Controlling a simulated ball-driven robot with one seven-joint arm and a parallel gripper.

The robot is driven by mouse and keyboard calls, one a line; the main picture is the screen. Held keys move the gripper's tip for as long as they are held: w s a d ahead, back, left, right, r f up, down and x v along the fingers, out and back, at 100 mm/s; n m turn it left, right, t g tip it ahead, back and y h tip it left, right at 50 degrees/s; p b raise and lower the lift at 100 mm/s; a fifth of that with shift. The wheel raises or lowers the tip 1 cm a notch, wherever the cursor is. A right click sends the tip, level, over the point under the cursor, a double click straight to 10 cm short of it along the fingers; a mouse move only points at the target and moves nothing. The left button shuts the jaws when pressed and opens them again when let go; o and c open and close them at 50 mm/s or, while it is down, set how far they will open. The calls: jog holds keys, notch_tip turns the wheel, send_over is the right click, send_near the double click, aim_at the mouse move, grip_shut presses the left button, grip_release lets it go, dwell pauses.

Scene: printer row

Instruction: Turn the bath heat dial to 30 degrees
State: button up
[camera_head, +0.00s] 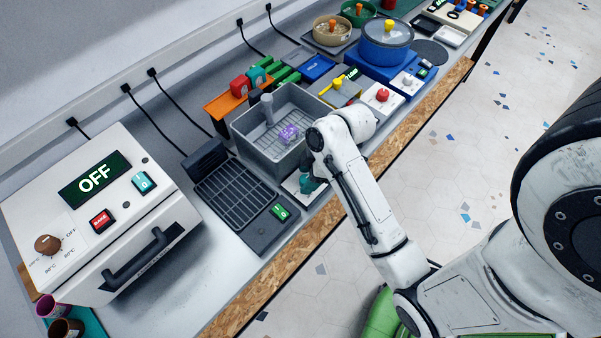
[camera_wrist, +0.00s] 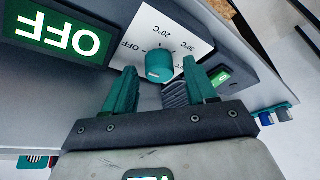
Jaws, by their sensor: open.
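The bath (camera_head: 262,151) is an open grey tub. Its teal heat dial (camera_wrist: 160,65) sits on a white plate marked OFF, 20°C and 30°C. The dial lies between the two teal fingers of my gripper (camera_wrist: 162,82), close to their tips. The fingers are apart, with a gap visible on each side of the dial. A green display (camera_wrist: 58,32) beside the dial reads OFF, upside down in the wrist view. In the head view my arm comes down at the bath's front, partly hiding it; the dial's pointer direction is hard to tell.
A green rocker switch (camera_wrist: 222,78) is right of the dial in the wrist view. A black rack (camera_head: 237,198) and a white oven-like box (camera_head: 110,215) stand left of the bath. A white unit with a red knob (camera_head: 382,98) stands beyond my arm.

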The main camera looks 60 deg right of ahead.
jog(key=c, duration=1)
jog(key=shift+m, duration=0.3)
jog(key=m+h, duration=0.1)
jog(key=m, duration=0.1)
jog(key=m+h, duration=0.1)
jog(key=m, duration=0.2)
jog(key=shift+a+t, duration=0.2)
jog(key=shift+t, duration=0.1)
jog(key=m+h, duration=0.1)
jog(key=m, duration=0.2)
jog(key=m+h, duration=0.1)
jog(key=m, duration=0.2)
jog(key=shift+a+m+g+h, duration=0.1)
jog(key=shift+m+g+h, duration=0.2)
jog(key=shift+g, duration=0.1)
jog(key=m, duration=0.3)
jog(key=m+g+h, duration=0.1)
jog(key=m, duration=0.2)
jog(key=shift+w+a+g+h, duration=0.1)
jog(key=shift+w+g+h, duration=0.05)
jog(key=shift+g+h, duration=0.15)
jog(key=m+g, duration=0.1)
jog(key=m, duration=0.1)
jog(key=m+g, duration=0.1)
jog(key=m, duration=0.2)
jog(key=shift+w+a, duration=0.1)
jog(key=shift+m, duration=0.4)
